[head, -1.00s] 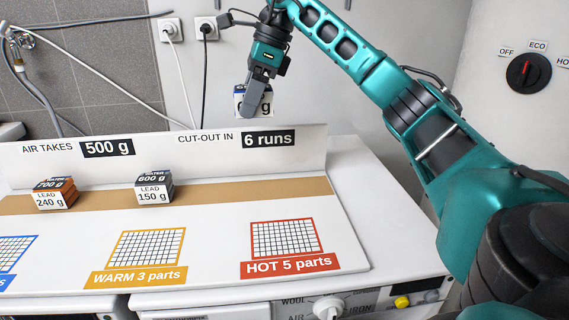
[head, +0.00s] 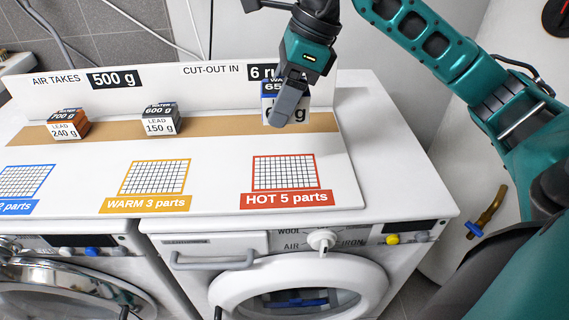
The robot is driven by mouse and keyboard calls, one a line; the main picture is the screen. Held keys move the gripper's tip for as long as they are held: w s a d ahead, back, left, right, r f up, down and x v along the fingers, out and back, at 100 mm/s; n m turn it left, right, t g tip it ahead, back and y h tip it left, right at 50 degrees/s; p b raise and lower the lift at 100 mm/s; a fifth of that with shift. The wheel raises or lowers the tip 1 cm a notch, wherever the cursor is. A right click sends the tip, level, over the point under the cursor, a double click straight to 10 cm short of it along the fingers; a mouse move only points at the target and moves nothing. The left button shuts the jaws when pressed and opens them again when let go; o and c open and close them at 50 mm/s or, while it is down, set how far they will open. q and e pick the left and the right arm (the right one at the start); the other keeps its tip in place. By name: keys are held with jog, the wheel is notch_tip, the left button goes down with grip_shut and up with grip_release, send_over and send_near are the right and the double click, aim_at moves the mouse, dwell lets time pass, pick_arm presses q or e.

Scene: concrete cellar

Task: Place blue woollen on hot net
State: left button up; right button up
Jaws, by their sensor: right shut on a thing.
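My right gripper (head: 285,112) is shut on a white block with a blue label (head: 269,90), which I take as the blue woollen. Its fingers hide part of the lettering. The block shows in front of the upright sign panel, over the right end of the brown strip, up and slightly right of the hot net; whether it touches the strip I cannot tell. The hot net is a black grid in a red frame (head: 285,174) above a red "HOT 5 parts" label, and it is empty. My left gripper is not in view.
An orange-brown block (head: 67,125) and a dark grey block (head: 161,119) stand on the brown strip (head: 215,125). The orange warm net (head: 154,177) and blue-framed net (head: 24,182) are empty. A washing machine (head: 300,285) stands below the worktop.

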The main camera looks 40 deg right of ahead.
jog(key=b, duration=0.1)
send_over(274, 175)
jog(key=d, duration=0.1)
jog(key=f, duration=0.9)
jog(key=shift+s+d, duration=0.15)
jog(key=shift+s, duration=0.2)
notch_tip(274, 175, down, 4)
jog(key=shift+f+b, duration=0.25)
jog(key=shift+b, duration=0.1)
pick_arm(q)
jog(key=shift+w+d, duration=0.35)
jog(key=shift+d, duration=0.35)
pick_arm(e)
jog(key=shift+f, duration=0.2)
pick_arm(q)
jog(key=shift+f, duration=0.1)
pick_arm(e)
jog(key=o, duration=1.2)
